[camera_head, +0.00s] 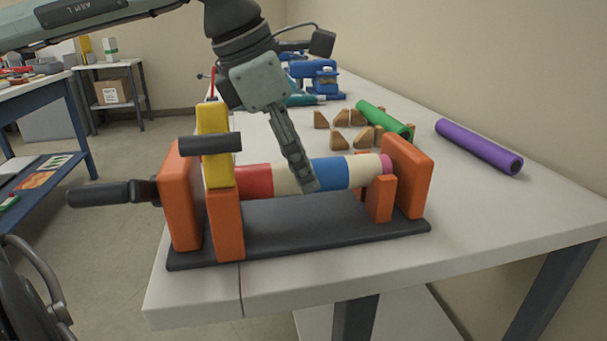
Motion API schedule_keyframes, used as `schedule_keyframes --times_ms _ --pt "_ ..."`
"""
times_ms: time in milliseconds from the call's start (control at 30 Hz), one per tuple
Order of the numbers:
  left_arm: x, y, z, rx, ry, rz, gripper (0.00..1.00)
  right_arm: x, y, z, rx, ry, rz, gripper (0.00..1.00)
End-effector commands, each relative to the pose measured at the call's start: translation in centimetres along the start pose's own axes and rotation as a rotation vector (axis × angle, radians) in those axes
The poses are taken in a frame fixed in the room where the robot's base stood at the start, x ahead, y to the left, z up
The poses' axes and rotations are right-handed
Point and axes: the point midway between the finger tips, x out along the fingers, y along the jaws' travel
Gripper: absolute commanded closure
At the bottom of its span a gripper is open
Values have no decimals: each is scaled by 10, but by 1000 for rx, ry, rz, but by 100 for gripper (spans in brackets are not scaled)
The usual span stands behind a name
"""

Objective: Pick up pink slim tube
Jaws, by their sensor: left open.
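Only a short pink piece, which looks like an end of the pink slim tube (386,164), shows at the right end of a banded roll, beside the right orange block. The roll has red (256,181), cream and blue (331,173) bands and lies across an orange stand (408,175) on a dark base plate. The rest of the pink piece is hidden, if it runs inside the roll. My left gripper (306,184) is open and points down at the middle of the roll, overlapping its cream and blue bands; I cannot tell whether it touches. My right gripper is not in view.
A yellow block (214,143) and a black-handled crank (104,193) are at the stand's left. Behind lie several wooden wedges (341,138), a green tube (384,120) and a purple tube (478,147). Blue tools stand farther back. The white tabletop is clear at the right front.

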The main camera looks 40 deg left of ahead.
Motion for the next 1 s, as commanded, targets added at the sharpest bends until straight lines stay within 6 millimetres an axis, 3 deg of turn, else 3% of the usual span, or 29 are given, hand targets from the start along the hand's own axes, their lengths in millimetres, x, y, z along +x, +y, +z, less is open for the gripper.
schedule_keyframes --times_ms 133,433,900,1000 --pt "18 0 -1 0 2 -1 38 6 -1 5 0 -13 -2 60" --pt "22 0 0 -1 -1 1 40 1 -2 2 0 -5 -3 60" --pt "21 0 0 -1 -2 2 98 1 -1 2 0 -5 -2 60" --pt "21 0 0 -1 -2 2 98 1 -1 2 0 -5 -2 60"
